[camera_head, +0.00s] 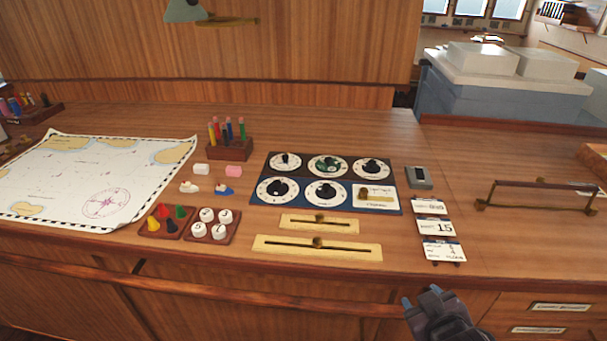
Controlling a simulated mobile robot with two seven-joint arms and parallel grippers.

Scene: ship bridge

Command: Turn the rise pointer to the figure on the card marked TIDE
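A dial panel (325,182) lies on the wooden desk, with three white dials on a black upper row and two on a blue lower row, beside a small switch plate (376,197). Each dial has a dark knob or pointer; the labels are too small to read, so I cannot tell which is the rise pointer. Three white cards lie right of the panel: an upper card (429,207), a middle card (436,227) showing 15, and a lower card (442,252) with several small lines. I cannot make out TIDE. My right gripper (421,297) is open and empty, below the desk's front edge. My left gripper is out of view.
Two brass slider plates (318,248) lie in front of the panel. A chart (95,178), a pen block (229,149) and trays of pieces (166,222) are to the left. A grey box (418,177) and a brass-ended rail (535,187) are to the right.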

